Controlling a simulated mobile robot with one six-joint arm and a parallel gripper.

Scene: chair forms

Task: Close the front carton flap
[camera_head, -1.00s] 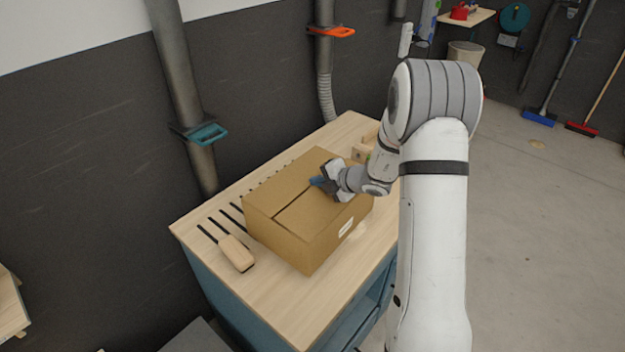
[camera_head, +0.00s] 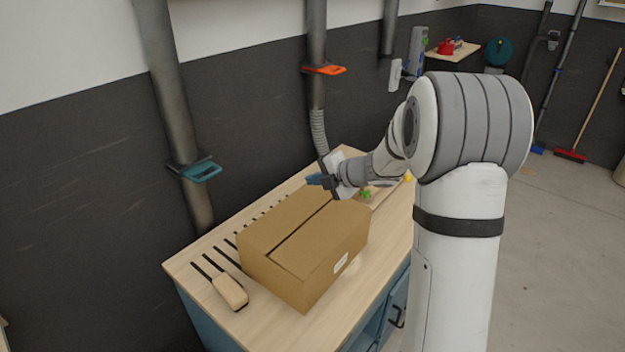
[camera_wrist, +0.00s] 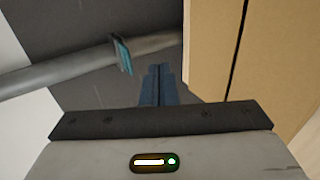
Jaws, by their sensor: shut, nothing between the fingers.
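The brown cardboard carton (camera_head: 310,260) stands on the bench with its label side facing right. Its top panels look flat, with a dark seam (camera_head: 300,232) between them. The front flap (camera_head: 322,240) lies down on the label side of that seam; I cannot tell whether it is fully flush. My gripper (camera_head: 314,180) is above the far end of the carton, apart from its top as far as I can see. In the wrist view its blue fingers (camera_wrist: 157,72) are together and empty, with the carton top (camera_wrist: 215,50) and its seam to their right.
The wooden bench top (camera_head: 290,318) has a wood-handled brush (camera_head: 230,291) left of the carton. Small coloured items (camera_head: 366,194) lie behind it. Wall pipes with a teal clamp (camera_head: 200,171) and an orange clamp (camera_head: 324,70) rise behind the bench. Open floor is at right.

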